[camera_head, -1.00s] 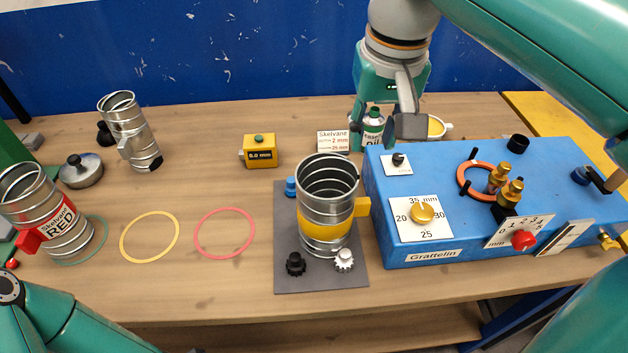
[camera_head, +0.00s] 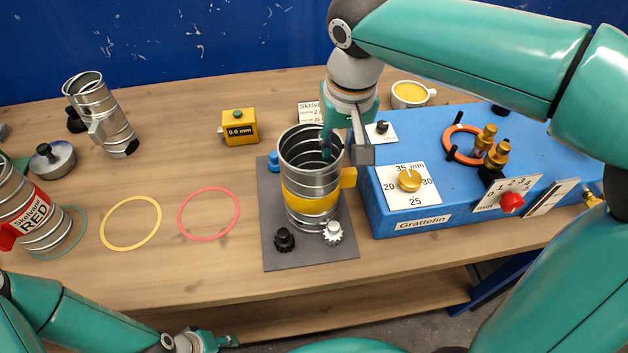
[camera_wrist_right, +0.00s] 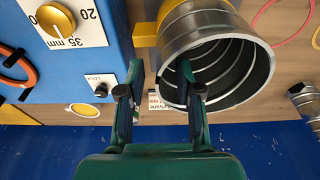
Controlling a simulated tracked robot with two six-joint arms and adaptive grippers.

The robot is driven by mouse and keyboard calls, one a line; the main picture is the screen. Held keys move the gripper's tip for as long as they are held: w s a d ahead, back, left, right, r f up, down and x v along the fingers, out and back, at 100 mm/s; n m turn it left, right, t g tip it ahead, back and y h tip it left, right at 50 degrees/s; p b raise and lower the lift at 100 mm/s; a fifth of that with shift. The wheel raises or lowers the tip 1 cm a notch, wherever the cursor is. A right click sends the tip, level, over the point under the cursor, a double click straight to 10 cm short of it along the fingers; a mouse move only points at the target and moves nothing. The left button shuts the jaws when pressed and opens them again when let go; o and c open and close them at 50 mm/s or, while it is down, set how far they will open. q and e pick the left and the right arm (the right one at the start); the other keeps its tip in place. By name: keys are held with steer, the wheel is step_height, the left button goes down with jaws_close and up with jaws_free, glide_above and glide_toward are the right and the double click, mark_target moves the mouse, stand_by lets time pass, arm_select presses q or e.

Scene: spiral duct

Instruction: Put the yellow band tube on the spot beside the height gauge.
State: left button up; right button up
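The yellow band tube (camera_head: 310,200), a ribbed metal tube with a yellow band and side tab, stands upright on a grey mat (camera_head: 310,257). My right gripper (camera_head: 345,145) is open at its rim, one finger over or in the mouth and the other outside on the right. The wrist view shows the tube's open mouth (camera_wrist_right: 222,75) and the two spread fingers (camera_wrist_right: 160,92); contact cannot be told. The yellow height gauge (camera_head: 239,128), reading 0.0 mm, stands behind left. A red ring (camera_head: 208,214) and a yellow ring (camera_head: 131,223) mark the table. My left gripper (camera_head: 205,341) is low at the bottom edge.
The blue Grattelin machine (camera_head: 445,215) stands close right of the tube. Black (camera_head: 284,240) and white (camera_head: 332,232) knobs sit before it. The table around both rings is clear.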

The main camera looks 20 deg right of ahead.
steer(key=shift+w+d+f, duration=0.1)
steer(key=shift+w+f, duration=0.1)
steer(key=shift+f, duration=0.95)
steer(key=shift+w+d+f, duration=0.1)
steer(key=shift+w+f, duration=0.05)
steer(key=shift+f, duration=1)
jaws_close()
